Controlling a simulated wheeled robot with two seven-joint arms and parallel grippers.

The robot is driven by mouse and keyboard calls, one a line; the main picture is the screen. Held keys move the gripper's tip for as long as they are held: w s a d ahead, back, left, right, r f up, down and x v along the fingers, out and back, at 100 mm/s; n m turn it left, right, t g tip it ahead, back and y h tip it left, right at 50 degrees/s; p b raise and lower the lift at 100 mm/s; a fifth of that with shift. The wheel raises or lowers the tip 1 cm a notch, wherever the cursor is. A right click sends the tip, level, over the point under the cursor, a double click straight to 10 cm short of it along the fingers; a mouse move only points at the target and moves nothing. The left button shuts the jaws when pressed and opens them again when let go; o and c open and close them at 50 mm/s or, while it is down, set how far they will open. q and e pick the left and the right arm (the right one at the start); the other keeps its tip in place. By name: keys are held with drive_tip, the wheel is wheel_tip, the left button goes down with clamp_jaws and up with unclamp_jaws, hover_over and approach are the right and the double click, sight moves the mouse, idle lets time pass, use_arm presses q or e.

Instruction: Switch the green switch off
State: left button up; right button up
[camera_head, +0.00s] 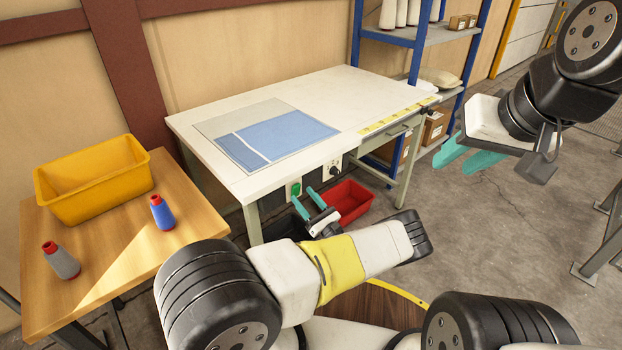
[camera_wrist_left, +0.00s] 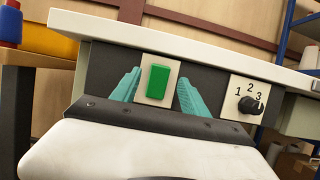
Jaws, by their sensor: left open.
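The green switch (camera_wrist_left: 158,81) is a rectangular green rocker on a white plate. The plate is on the dark panel under the front edge of the white table. It also shows in the head view (camera_head: 296,189). My left gripper (camera_head: 306,204) is open and empty, in front of the panel. In the left wrist view its teal fingertips (camera_wrist_left: 158,86) appear on either side of the switch. I cannot tell whether they touch the panel. My right gripper (camera_head: 467,156) is open and empty, raised to the right of the table.
A numbered black knob (camera_wrist_left: 251,104) sits right of the switch. A red bin (camera_head: 349,200) lies below the white table (camera_head: 330,100). A wooden table (camera_head: 130,240) with a yellow bin (camera_head: 97,190) and two thread spools stands left. A blue shelf (camera_head: 430,38) stands behind.

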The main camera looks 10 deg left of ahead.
use_arm(q)
drive_tip(key=v, duration=0.6)
drive_tip(key=shift+a+g, duration=0.1)
drive_tip(key=shift+g, duration=0.2)
